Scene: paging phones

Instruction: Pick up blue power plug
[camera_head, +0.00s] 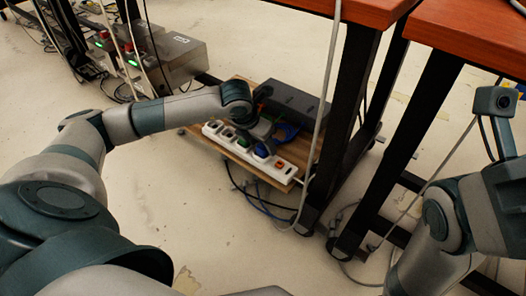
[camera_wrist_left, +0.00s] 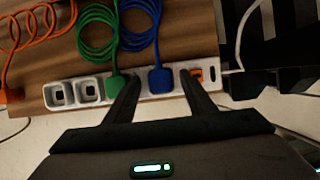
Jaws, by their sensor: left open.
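The blue power plug (camera_wrist_left: 161,80) sits in a white power strip (camera_wrist_left: 60,95), with its blue cable coiled behind it. In the head view the blue plug (camera_head: 262,151) shows just below my left gripper, on the white strip (camera_head: 288,172). My left gripper (camera_wrist_left: 159,73) is open, with one dark finger on each side of the blue plug in the wrist view. The left finger lies close to the green plug (camera_wrist_left: 115,84). I cannot tell whether the fingers touch the blue plug. My right gripper is out of view; only part of that arm shows at the right.
The strip lies on a wooden board (camera_wrist_left: 190,35) with a dark box (camera_head: 293,98) behind it. An orange switch (camera_wrist_left: 197,74) sits right of the blue plug. An orange coiled cable (camera_wrist_left: 35,28) lies left. Dark table legs (camera_head: 345,110) and a hanging white cable stand close right.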

